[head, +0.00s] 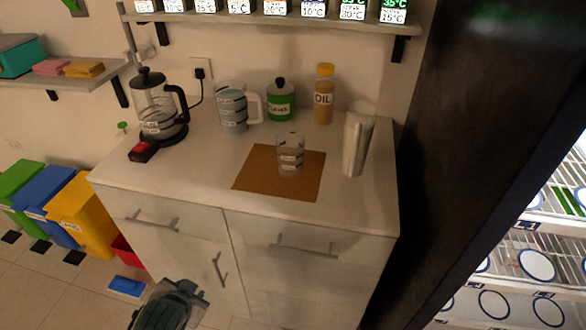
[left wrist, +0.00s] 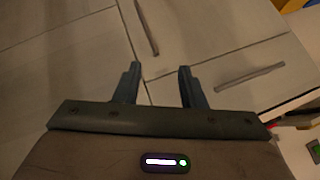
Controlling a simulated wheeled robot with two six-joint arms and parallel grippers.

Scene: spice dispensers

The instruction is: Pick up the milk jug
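A tall, pale jug (head: 357,140) stands upright on the counter's right side, right of the brown mat. A handled jug (head: 232,108) with bluish-grey contents and dark markings stands at the back, left of centre. I cannot read a milk label on either. My left gripper (head: 178,290) is low in front of the cabinet, well below the counter top and apart from both jugs. In the left wrist view its two fingers (left wrist: 158,88) are spread with nothing between them. My right gripper is not in view.
The white counter (head: 205,168) holds a brown mat (head: 255,178) with a clear glass (head: 290,155), a coffee press (head: 155,108), a green jar (head: 281,102) and an oil bottle (head: 323,95). A shelf (head: 230,18) hangs above. A dark fridge side (head: 455,130) bounds the right.

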